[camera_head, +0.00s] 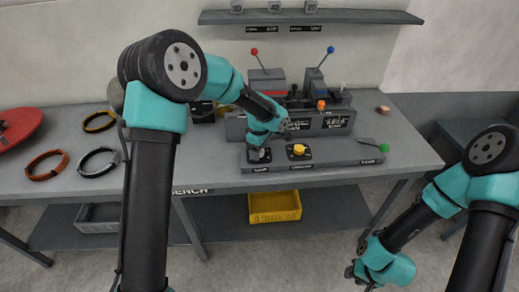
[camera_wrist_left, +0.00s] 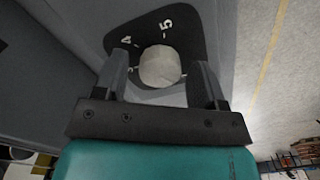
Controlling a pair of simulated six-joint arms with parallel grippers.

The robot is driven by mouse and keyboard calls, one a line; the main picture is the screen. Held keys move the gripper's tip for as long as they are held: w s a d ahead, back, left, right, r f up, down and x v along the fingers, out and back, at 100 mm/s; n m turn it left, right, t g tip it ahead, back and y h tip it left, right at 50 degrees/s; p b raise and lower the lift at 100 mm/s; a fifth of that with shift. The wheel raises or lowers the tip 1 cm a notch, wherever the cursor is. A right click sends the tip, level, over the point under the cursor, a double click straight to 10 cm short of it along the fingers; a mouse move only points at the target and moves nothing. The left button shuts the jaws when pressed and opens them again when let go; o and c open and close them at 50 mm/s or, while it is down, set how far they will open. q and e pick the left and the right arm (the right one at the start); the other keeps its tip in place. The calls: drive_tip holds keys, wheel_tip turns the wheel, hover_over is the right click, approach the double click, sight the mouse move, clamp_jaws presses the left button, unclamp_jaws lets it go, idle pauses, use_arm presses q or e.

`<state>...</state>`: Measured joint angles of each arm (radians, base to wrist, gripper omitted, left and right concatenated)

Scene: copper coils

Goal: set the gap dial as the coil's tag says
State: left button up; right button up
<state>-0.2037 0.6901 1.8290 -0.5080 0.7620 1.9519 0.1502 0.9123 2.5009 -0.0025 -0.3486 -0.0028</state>
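The gap dial shows in the left wrist view as a pale round knob (camera_wrist_left: 160,66) on a dark plate with white marks, "4" and "5" among them. My left gripper (camera_wrist_left: 163,75) is open, with one finger on each side of the knob and some space showing beside it. In the head view my left gripper (camera_head: 258,154) is low over the left end of the front control panel (camera_head: 335,164) and hides the dial. Several coils lie on the bench at left: an orange one (camera_head: 46,165), a dark one (camera_head: 98,163) and a yellow-marked one (camera_head: 98,121). No tag is readable. My right gripper (camera_head: 364,274) hangs off the bench; its fingers are unclear.
A yellow button (camera_head: 298,150) and a green-ended lever (camera_head: 383,147) are on the panel right of my left gripper. A machine with red-knobbed (camera_head: 254,51) and blue-knobbed (camera_head: 330,50) levers stands behind. A yellow bin (camera_head: 274,207) sits below the bench.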

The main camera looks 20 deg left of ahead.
use_arm(q)
drive_tip(key=shift+r, duration=0.1)
wheel_tip(320, 180, up, 17)
idle(0.8)
